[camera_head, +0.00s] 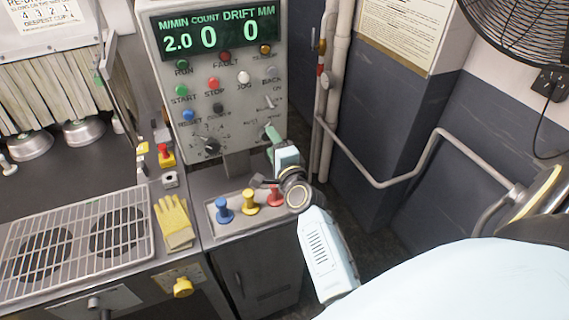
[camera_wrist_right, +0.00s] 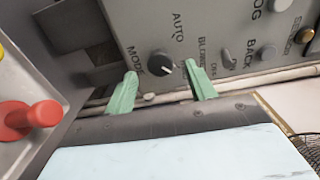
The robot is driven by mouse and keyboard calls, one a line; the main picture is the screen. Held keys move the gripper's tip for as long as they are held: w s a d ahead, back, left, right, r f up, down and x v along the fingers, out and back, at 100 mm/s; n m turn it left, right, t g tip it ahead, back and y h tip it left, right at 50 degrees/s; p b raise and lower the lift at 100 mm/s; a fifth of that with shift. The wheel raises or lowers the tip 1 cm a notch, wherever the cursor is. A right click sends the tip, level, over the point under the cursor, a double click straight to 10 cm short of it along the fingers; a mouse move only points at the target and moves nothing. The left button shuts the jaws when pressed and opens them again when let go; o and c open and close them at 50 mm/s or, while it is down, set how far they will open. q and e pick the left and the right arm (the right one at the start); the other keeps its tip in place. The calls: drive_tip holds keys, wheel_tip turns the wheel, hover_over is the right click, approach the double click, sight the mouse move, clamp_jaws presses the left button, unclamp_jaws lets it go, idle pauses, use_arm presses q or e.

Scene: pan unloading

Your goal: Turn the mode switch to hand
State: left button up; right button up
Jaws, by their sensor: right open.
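The mode switch (camera_wrist_right: 160,64) is a dark round knob with a white pointer mark, set in the grey panel between the words MODE and AUTO in the right wrist view. My right gripper (camera_wrist_right: 161,73) is open, its two green fingers apart with the knob between them in that view. I cannot tell whether either finger touches it. In the head view the right gripper (camera_head: 269,134) is at the lower right of the control panel (camera_head: 222,75) and covers the mode switch. My left gripper is not in view.
Another dark knob (camera_head: 209,146) is left of the gripper on the panel. A small blower lever (camera_wrist_right: 227,56) is close to the fingers. Below stand blue (camera_head: 224,208), yellow (camera_head: 249,199) and red (camera_head: 275,197) plungers on a tray. A pipe (camera_head: 335,90) runs right of the panel.

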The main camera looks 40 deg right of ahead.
drive_tip(key=b+v, duration=0.1)
drive_tip(key=v, duration=1)
drive_tip(key=shift+w+d, duration=0.1)
